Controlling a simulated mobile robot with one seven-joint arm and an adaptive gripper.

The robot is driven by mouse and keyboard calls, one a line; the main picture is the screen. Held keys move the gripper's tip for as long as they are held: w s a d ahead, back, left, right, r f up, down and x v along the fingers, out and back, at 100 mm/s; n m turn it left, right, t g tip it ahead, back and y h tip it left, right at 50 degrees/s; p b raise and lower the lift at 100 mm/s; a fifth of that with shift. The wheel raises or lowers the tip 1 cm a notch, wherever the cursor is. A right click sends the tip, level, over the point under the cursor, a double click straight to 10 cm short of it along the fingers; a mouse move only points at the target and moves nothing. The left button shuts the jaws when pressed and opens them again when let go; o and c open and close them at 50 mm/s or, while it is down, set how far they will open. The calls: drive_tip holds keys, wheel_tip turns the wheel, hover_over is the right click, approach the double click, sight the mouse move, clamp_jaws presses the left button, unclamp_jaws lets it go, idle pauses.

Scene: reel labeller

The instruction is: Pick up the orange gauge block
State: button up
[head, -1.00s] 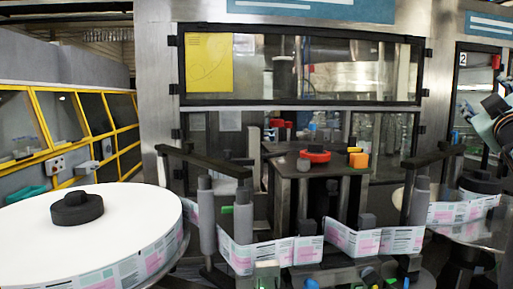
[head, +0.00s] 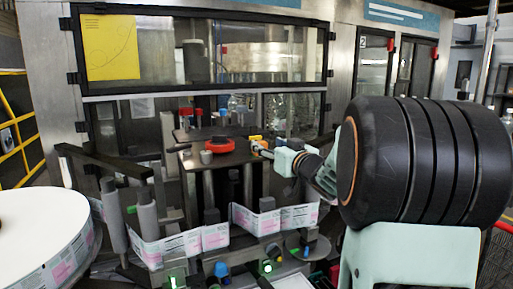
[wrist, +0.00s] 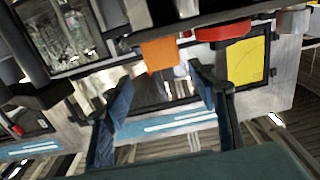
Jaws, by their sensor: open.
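The orange gauge block (wrist: 160,55) shows in the wrist view just beyond and between my two dark blue fingertips. In the head view the block (head: 255,141) sits at the right edge of a dark raised platform (head: 222,159), partly hidden by my gripper. My gripper (head: 262,149) reaches in from the right, close beside the block. In the wrist view my gripper (wrist: 160,80) is open, its fingers well apart with nothing held. I cannot tell whether a finger touches the block.
A red ring-shaped part (head: 220,145) and a small grey cylinder (head: 206,156) stand on the same platform, left of the block. A framed glass window (head: 200,50) is behind. Label strip (head: 202,240) runs below in front. A white reel (head: 40,240) is at left.

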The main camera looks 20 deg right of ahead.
sight(256, 139)
drive_tip(key=shift+w+a+f+p, duration=0.1)
drive_tip(key=shift+w+a+p, duration=0.1)
drive_tip(key=shift+w, duration=0.8)
drive_tip(key=shift+w+a+f+p, duration=0.1)
drive_tip(key=shift+w+p, duration=0.1)
drive_tip(key=shift+w, duration=0.75)
drive_tip(key=shift+w+a+p, duration=0.15)
drive_tip(key=shift+w+p, duration=0.05)
drive_tip(key=shift+w, duration=0.8)
drive_tip(key=c, duration=1.4)
drive_tip(key=shift+r, duration=0.1)
